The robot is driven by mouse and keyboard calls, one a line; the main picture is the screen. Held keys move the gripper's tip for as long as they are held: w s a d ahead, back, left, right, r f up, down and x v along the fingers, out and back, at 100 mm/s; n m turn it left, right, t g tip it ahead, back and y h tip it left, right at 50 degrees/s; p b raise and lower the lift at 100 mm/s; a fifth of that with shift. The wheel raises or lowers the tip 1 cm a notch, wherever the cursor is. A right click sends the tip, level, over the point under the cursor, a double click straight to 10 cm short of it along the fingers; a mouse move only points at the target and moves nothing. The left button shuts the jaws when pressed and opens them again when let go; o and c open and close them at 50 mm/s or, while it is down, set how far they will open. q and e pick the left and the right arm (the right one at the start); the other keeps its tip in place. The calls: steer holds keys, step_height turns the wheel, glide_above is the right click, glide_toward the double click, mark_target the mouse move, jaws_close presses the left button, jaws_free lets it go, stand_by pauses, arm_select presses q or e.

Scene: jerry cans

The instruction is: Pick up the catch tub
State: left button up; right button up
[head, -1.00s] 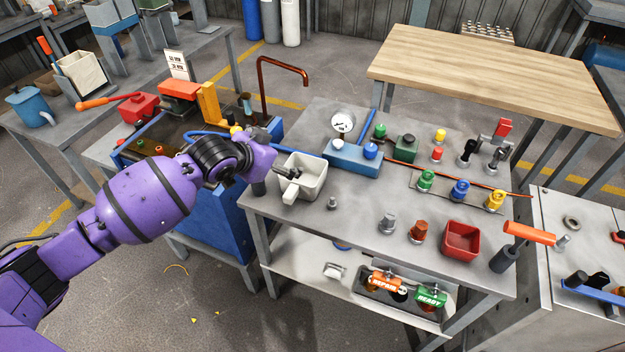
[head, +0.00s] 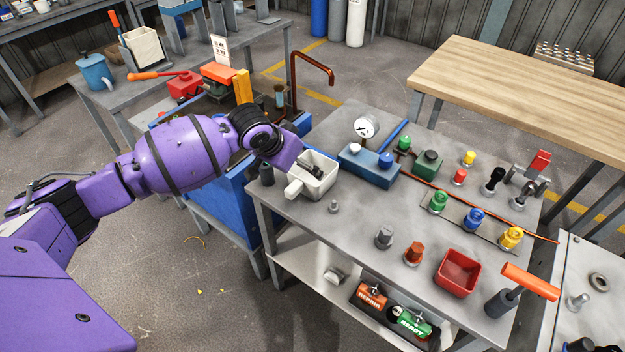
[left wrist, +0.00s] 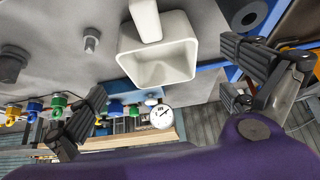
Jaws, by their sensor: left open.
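The catch tub is a cream-white square tub (head: 326,186) with a stubby handle, standing upright on the near left corner of the grey workbench. Its handle points toward the bench's near edge. In the left wrist view the tub (left wrist: 158,67) shows its open inside, ahead of the spread fingers. My left gripper (head: 308,175) is open, with dark fingers over the tub's far left rim and opening. In the left wrist view the gripper (left wrist: 165,85) has nothing between its fingers; I cannot tell whether a finger touches the tub. My right gripper is not in view.
A blue block with a gauge (head: 370,165) stands just right of the tub. A small grey bolt (head: 334,207) stands in front of it. A red bin (head: 458,273) and several coloured knobs are further right. A blue tank (head: 225,205) is beside the bench's left edge.

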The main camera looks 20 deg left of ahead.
arm_select(q)
steer(key=x, duration=0.7)
steer(key=shift+s+f+b, duration=0.15)
steer(key=shift+s+b, duration=0.05)
steer(key=shift+b, duration=0.1)
steer(key=c, duration=1)
